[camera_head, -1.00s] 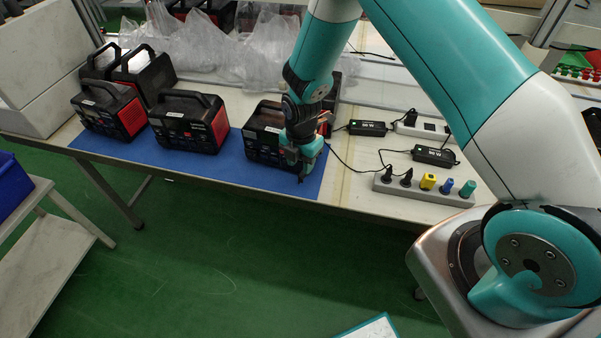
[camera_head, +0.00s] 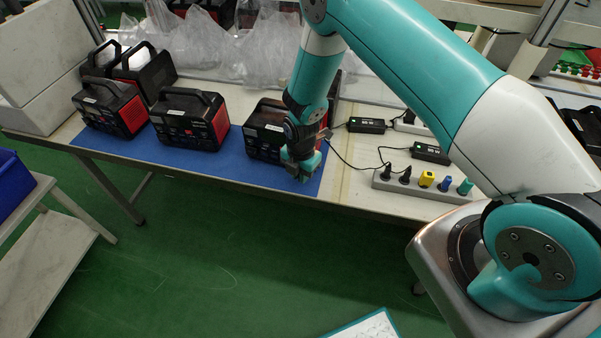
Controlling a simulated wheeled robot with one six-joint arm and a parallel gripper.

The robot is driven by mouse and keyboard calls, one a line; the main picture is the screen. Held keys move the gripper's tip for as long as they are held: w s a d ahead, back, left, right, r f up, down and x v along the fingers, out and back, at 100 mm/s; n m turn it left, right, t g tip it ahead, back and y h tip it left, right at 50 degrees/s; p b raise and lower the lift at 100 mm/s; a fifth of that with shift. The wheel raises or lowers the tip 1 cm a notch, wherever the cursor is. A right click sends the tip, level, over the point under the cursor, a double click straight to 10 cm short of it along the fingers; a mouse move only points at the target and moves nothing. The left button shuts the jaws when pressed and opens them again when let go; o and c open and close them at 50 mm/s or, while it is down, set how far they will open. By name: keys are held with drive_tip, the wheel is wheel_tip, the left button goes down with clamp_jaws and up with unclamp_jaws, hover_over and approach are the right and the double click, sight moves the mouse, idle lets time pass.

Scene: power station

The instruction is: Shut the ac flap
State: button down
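A black and red power station (camera_head: 263,137) stands on the blue mat (camera_head: 240,170) near the middle of the bench. My gripper (camera_head: 302,175) is at its front right corner, pointing down and slightly below the unit's front face. I cannot see whether the gripper touches the unit. The fingers are small and partly merged with the dark parts around them, so their opening cannot be read. The ac flap cannot be made out; my gripper and wrist cover the right part of the unit's front.
More power stations (camera_head: 190,120) stand to the left on the mat. On the right lie black adapters (camera_head: 366,125) with cables and a grey strip (camera_head: 425,187) holding several plugs. Clear plastic bags (camera_head: 200,45) lie behind. The green floor in front of the bench is mostly clear.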

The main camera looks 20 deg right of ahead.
drive_tip(key=shift+w+a+f+m+b, duration=0.1)
drive_tip(key=shift+w+m+b, duration=0.05)
drive_tip(key=shift+m+b, duration=0.45)
drive_tip(key=c, duration=1.2)
unclamp_jaws()
drive_tip(key=shift+o, duration=0.2)
drive_tip(key=shift+r, duration=0.2)
wheel_tip(320, 180, up, 17)
drive_tip(key=b, duration=0.3)
drive_tip(key=shift+r, duration=0.15)
